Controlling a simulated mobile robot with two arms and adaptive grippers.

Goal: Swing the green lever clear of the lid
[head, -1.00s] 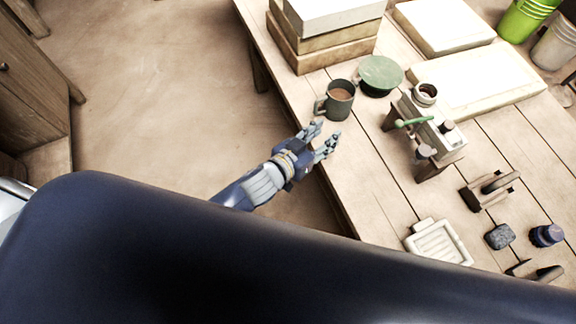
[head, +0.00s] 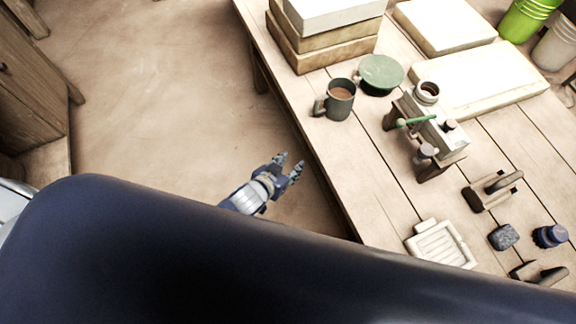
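The green lever (head: 411,122) is a short bar on top of a small white press (head: 429,127) with dark wooden ends, on the table. It lies across the press's left side, below a round jar-like opening. I cannot tell which part of the press is the lid, or whether the lever overlaps it. My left gripper (head: 291,163) is open and empty, off the table's left edge, below and left of the press and well apart from the lever. My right gripper is not in view.
A dark mug (head: 339,100) and a green round dish (head: 381,75) stand left of the press. Stacked boxes (head: 325,48) stand behind. A white ribbed tray (head: 441,246), a wooden-handled tool (head: 491,190), a grey block (head: 503,237) and a blue jar (head: 549,236) lie nearer. The table's left strip is clear.

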